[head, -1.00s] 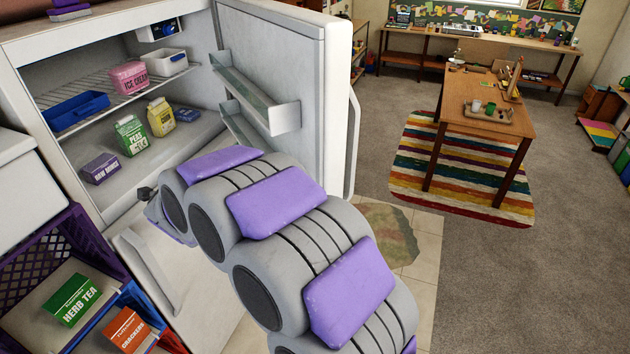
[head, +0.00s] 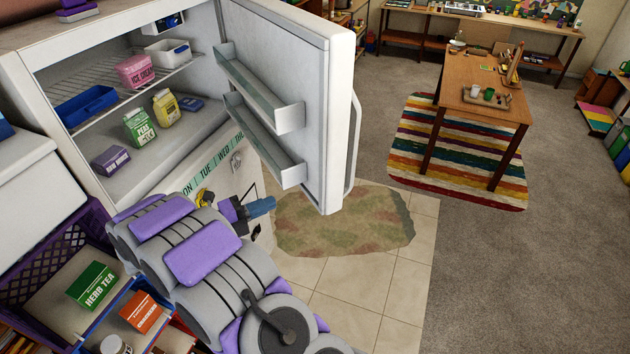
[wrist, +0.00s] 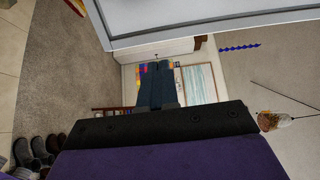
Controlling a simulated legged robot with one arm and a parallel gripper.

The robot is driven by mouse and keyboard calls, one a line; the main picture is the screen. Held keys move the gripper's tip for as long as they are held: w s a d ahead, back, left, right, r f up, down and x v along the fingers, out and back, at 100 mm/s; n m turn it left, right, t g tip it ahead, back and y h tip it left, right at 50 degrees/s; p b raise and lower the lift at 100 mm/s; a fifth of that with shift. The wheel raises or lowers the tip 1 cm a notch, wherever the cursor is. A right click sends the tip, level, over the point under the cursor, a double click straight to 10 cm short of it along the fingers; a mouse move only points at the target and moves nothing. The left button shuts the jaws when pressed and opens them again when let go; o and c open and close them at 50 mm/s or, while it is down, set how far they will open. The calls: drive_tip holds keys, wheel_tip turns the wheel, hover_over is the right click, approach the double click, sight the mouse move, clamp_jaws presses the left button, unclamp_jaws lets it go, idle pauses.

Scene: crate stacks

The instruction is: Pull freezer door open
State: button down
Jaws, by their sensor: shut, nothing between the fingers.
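The freezer door (head: 335,110) stands wide open in the head view, swung out to the right, its shelved inner face toward the compartment. Its grey handle (head: 354,140) is on the outer side at the right edge. The open freezer compartment (head: 100,70) holds an ice cream box (head: 135,71) and a peas carton (head: 139,127). My gripper (head: 270,203) is shut and empty, its blue fingers below the door's lower shelf, in front of the lower door (head: 225,180). The wrist view shows the shut fingers (wrist: 155,85) and a pale panel edge above them. I cannot tell whether anything touches.
Crates with herb tea (head: 95,285) and a crackers box (head: 140,312) stand at the lower left. A mottled mat (head: 345,225) lies on tiles right of the arm. A wooden table (head: 480,100) on a striped rug stands farther off. Carpet between is clear.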

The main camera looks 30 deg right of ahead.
drive_tip(key=a, duration=0.1)
drive_tip(key=p, duration=0.2)
approach(323, 182)
drive_tip(key=d, duration=0.5)
drive_tip(key=shift+w+f, duration=0.15)
drive_tip(key=shift+f, duration=0.1)
drive_tip(key=shift+w+d+p, duration=0.1)
drive_tip(key=shift+p, duration=0.5)
drive_tip(key=shift+r, duration=0.1)
